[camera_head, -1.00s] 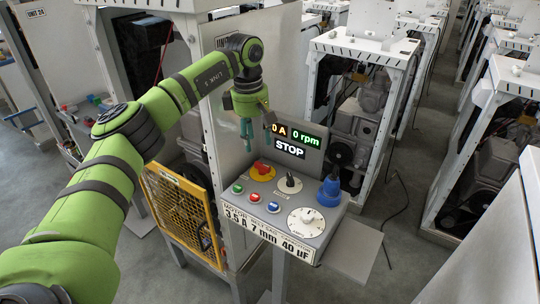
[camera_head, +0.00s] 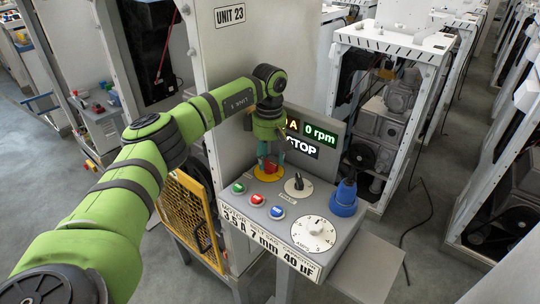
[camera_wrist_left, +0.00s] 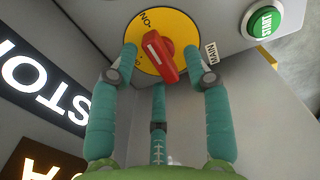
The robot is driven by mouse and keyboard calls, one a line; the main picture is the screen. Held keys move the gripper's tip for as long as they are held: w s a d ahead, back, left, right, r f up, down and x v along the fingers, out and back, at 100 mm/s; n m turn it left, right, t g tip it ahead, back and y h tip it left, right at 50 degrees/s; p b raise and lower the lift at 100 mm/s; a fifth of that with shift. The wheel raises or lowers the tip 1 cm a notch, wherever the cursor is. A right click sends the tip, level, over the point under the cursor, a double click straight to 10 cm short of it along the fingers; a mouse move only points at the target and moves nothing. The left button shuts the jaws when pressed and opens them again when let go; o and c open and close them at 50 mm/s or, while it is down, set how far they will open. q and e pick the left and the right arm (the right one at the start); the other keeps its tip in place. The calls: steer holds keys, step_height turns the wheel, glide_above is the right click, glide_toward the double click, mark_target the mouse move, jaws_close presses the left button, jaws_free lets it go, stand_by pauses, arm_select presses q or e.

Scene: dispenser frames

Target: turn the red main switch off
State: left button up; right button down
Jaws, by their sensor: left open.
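The red main switch (camera_wrist_left: 160,56) is a red handle on a round yellow plate (camera_wrist_left: 178,26), marked ON near its top and labelled MAIN beside it. The handle lies tilted, its white-marked end up and left, roughly towards ON. In the head view the switch (camera_head: 270,167) sits at the back left of the grey control panel (camera_head: 330,205), partly hidden by my left gripper (camera_head: 269,157). In the left wrist view my left gripper (camera_wrist_left: 160,56) is open, with teal fingers on both sides of the handle and one below. Contact cannot be told. My right gripper is out of view.
Green (camera_head: 238,188), red (camera_head: 257,199) and blue (camera_head: 277,212) buttons sit in front of the switch. The display (camera_head: 308,140) stands behind, showing STOP and 0 rpm.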

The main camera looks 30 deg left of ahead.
arm_select(q)
steer(key=shift+w+f, duration=0.1)
steer(key=shift+f, duration=0.5)
jaws_close()
steer(key=shift+n, duration=0.3)
steer(key=n, duration=0.4)
steer(key=shift+n, duration=0.3)
steer(key=n, duration=0.4)
steer(key=shift+a+n, duration=0.1)
steer(key=shift+n, duration=0.6)
